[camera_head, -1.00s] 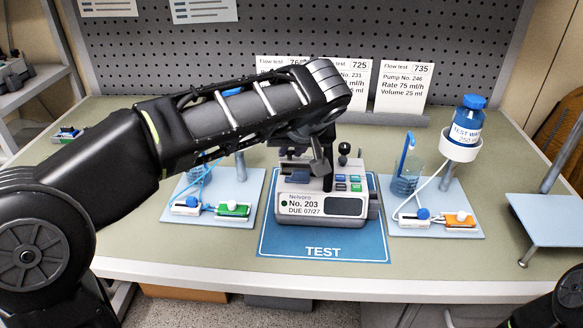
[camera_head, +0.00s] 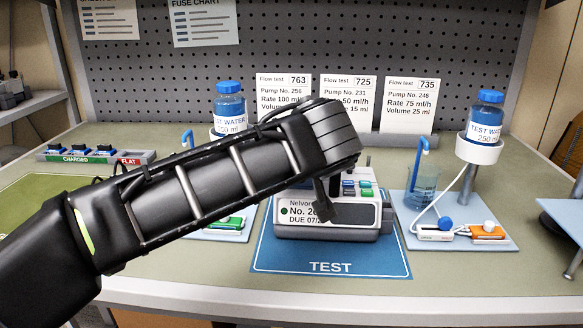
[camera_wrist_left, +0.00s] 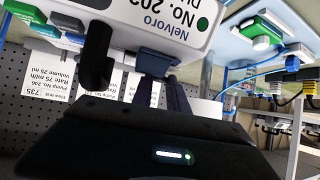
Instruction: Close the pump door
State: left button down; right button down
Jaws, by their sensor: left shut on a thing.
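The pump (camera_head: 370,230) stands on the blue TEST mat (camera_head: 290,258), with a white labelled front panel (camera_head: 292,210) reading Nelvoro and coloured keys behind it. My left gripper (camera_head: 325,208) reaches over from the left and points down at the pump's front, covering part of the label. In the left wrist view the pump (camera_wrist_left: 180,15) appears upside down, close to the gripper (camera_wrist_left: 125,75), with a dark blue part (camera_wrist_left: 158,63) beside the fingers. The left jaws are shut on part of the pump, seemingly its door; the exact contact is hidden. My right gripper is not in view.
Test-water bottles (camera_head: 229,103) (camera_head: 484,118) stand behind on both sides. A light-blue plate (camera_head: 470,240) with a beaker (camera_head: 424,185) and clips lies to the right. A tray marked CHARGED and FLAT (camera_head: 100,156) is at back left. The mat's front is clear.

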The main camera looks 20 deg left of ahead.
pick_arm(q)
jog(key=c, duration=1.3)
grip_release()
jog(key=p+v, duration=0.2)
jog(key=v, duration=0.5)
jog(key=shift+s+r, duration=0.1)
jog(key=shift+r, duration=0.15)
jog(key=shift+s+d+p, duration=0.1)
jog(key=shift+s+p, duration=0.1)
jog(key=shift+p, duration=0.1)
jog(key=shift+f, duration=0.1)
